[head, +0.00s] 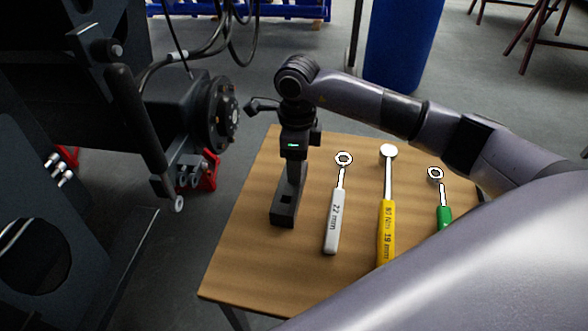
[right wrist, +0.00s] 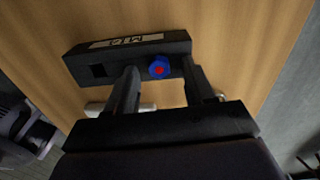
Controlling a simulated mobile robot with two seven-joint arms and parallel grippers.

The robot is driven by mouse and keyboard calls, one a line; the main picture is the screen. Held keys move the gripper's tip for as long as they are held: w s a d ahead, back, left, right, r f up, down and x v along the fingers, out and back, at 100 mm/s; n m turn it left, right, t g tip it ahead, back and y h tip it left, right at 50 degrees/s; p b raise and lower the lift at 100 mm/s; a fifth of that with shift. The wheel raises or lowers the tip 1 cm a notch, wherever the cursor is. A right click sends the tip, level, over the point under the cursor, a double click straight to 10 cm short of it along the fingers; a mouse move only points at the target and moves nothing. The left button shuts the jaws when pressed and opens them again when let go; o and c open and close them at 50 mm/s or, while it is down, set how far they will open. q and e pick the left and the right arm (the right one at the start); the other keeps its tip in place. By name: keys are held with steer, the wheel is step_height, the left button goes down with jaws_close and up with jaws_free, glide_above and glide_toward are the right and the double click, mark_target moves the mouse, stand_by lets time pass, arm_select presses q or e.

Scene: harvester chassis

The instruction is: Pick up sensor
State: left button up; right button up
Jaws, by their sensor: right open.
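A blue hexagonal piece with a red centre, which looks like the sensor (right wrist: 159,67), sits at a long black block (right wrist: 85,69) with a white label in the right wrist view. The block also shows on the table in the head view (head: 285,214), where the sensor is hidden. My right gripper (head: 293,178) points down over the far end of the block. In the right wrist view its fingers (right wrist: 160,76) are apart, one on each side of the sensor. I cannot tell whether they touch it. My left gripper is not in view.
A wooden table (head: 250,255) holds a white-handled wrench (head: 332,228), a yellow-handled wrench (head: 387,225) and a green-handled wrench (head: 444,215) right of the block. A dark machine with a round hub (head: 222,114) stands at the left. A blue barrel (head: 402,45) stands behind.

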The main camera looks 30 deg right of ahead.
steer(key=shift+f, duration=0.15)
steer(key=shift+c, duration=0.3)
jaws_close()
steer(key=shift+r, duration=0.5)
step_height(320, 180, up, 19)
steer(key=s+a+f+n+p, duration=0.1)
steer(key=f+n, duration=0.4)
steer(key=n, duration=0.7)
steer(key=s+a+f+n+p, duration=0.2)
steer(key=s+f+n, duration=0.3)
steer(key=n, duration=0.8)
steer(key=shift+s+f+p, duration=0.25)
steer(key=shift+s+p, duration=0.15)
steer(key=shift+p, duration=0.35)
